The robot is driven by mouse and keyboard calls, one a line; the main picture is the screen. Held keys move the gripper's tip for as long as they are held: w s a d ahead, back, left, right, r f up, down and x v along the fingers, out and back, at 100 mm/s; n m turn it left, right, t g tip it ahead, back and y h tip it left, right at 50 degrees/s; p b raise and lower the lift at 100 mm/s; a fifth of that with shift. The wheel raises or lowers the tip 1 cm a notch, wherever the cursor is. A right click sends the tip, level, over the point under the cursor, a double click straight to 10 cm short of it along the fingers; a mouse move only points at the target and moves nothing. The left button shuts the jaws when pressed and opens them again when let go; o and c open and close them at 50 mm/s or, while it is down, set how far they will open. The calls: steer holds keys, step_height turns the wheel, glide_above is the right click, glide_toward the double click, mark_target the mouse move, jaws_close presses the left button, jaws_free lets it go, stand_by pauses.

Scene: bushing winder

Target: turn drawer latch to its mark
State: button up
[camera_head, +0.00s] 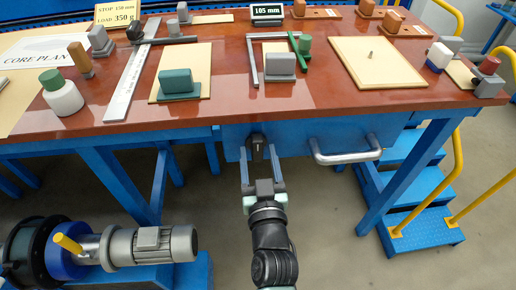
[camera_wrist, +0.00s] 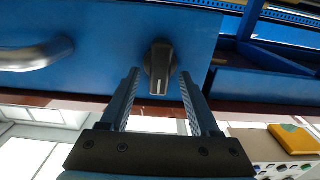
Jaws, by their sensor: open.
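The drawer latch is a dark knob with a pale line on it; in the wrist view the latch (camera_wrist: 159,68) sits on the blue drawer front (camera_wrist: 100,35). The latch also shows in the head view (camera_head: 257,141), below the table edge. My gripper (camera_head: 260,160) is open in front of the latch. In the wrist view the fingers of my gripper (camera_wrist: 158,85) stand one on each side of the knob's lower part, with gaps visible. I cannot make out a mark on the drawer front.
A metal drawer handle (camera_head: 345,152) juts out to the right of the latch in the head view. The red-brown tabletop (camera_head: 230,105) overhangs the drawer and holds several blocks and boards. A motor (camera_head: 150,245) stands at lower left, and blue steps (camera_head: 425,228) at right.

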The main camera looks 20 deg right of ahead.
steer(key=shift+w+d, duration=0.15)
steer(key=shift+w, duration=0.45)
jaws_close()
